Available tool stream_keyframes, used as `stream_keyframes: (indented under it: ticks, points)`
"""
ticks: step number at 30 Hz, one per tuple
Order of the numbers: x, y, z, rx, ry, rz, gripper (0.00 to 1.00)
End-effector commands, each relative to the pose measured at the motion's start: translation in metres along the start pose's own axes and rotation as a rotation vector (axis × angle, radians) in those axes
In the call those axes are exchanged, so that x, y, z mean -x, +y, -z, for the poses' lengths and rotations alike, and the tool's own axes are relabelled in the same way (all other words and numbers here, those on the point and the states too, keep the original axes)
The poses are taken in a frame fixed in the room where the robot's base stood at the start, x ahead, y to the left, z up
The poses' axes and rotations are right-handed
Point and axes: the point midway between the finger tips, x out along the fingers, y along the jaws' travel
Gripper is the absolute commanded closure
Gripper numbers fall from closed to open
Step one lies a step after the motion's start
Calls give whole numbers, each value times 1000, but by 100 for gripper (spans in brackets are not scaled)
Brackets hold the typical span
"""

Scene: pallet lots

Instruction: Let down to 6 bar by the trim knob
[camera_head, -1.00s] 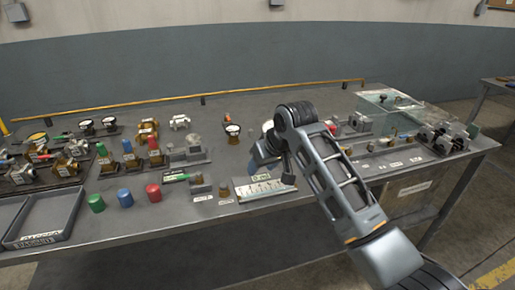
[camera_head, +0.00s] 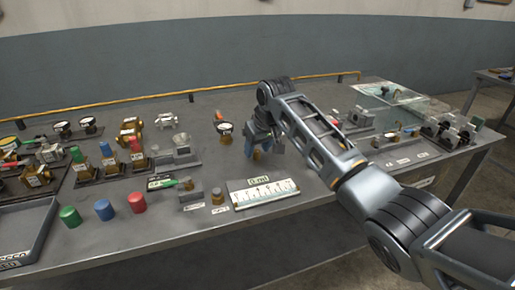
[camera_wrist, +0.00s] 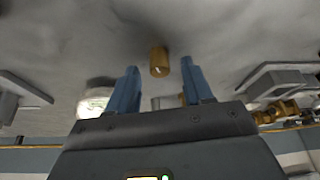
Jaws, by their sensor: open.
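My gripper (camera_head: 258,153) is low over the middle of the bench, its two blue fingers pointing down. In the wrist view my gripper (camera_wrist: 158,80) is open, with clear space between the fingers. A small brass cylinder, likely the trim knob (camera_wrist: 159,62), shows in the gap between the fingertips, touching neither as far as I can see. A white round face, perhaps a gauge (camera_wrist: 95,101), is partly hidden by the left finger in the wrist view. In the head view my arm hides that spot. No pressure reading is legible.
A small dial on a brass body (camera_head: 225,128) stands just left of my gripper. A white marked card (camera_head: 262,193) lies in front. Coloured cylinders, fittings and a grey tray (camera_head: 28,236) fill the left; a clear case (camera_head: 393,99) stands at the right.

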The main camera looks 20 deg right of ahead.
Motion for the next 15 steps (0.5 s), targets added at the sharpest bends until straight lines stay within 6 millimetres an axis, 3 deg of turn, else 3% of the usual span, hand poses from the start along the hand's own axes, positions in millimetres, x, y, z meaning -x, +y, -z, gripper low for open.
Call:
stream_keyframes:
  ticks: [10,15]
  points:
    - [-6,0,0,0,0,-1,49]
    - [-6,0,0,0,0,0,65]
